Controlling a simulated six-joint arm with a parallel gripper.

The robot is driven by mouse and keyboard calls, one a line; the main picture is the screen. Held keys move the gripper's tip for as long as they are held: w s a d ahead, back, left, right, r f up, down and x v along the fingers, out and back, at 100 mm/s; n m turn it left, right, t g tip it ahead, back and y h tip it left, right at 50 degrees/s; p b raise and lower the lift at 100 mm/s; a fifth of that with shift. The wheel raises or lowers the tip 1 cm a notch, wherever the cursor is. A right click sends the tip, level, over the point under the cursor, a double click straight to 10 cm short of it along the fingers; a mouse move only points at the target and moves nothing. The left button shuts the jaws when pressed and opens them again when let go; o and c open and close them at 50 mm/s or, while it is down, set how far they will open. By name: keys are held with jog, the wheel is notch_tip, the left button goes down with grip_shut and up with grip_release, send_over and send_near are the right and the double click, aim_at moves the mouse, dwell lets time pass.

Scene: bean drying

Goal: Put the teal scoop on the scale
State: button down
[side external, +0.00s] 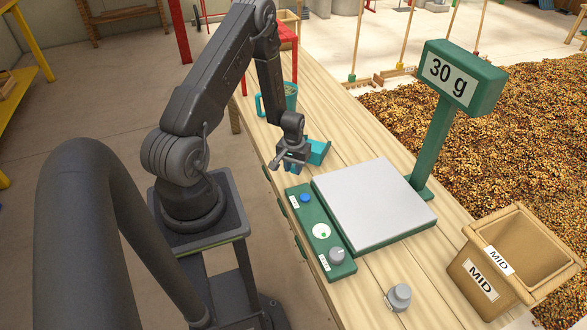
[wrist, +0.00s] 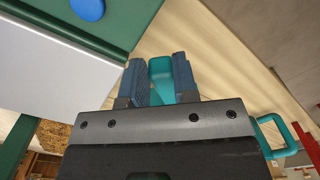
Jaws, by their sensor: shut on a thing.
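The teal scoop (side external: 319,151) is at my gripper (side external: 292,166), near the left edge of the wooden bench and just behind the scale. In the wrist view, the scoop's teal handle (wrist: 161,72) is between the two blue-grey fingers of my gripper (wrist: 158,66), which is shut on it. Most of the scoop is hidden in the wrist view. Whether it touches the bench I cannot tell. The scale has a bare grey plate (side external: 372,203), a green control panel and a raised display (side external: 448,70) reading 30 g. The plate also shows in the wrist view (wrist: 50,70).
A teal mug (side external: 290,95) stands farther back on the bench. A small grey metal weight (side external: 399,297) and a tan bin marked MID (side external: 480,280) stand in front of the scale. The display's green post (side external: 437,145) rises at the plate's right edge.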

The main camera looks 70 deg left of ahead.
jog(key=shift+f, duration=0.45)
jog(key=c, duration=0.9)
grip_release()
jog(key=shift+f, duration=0.15)
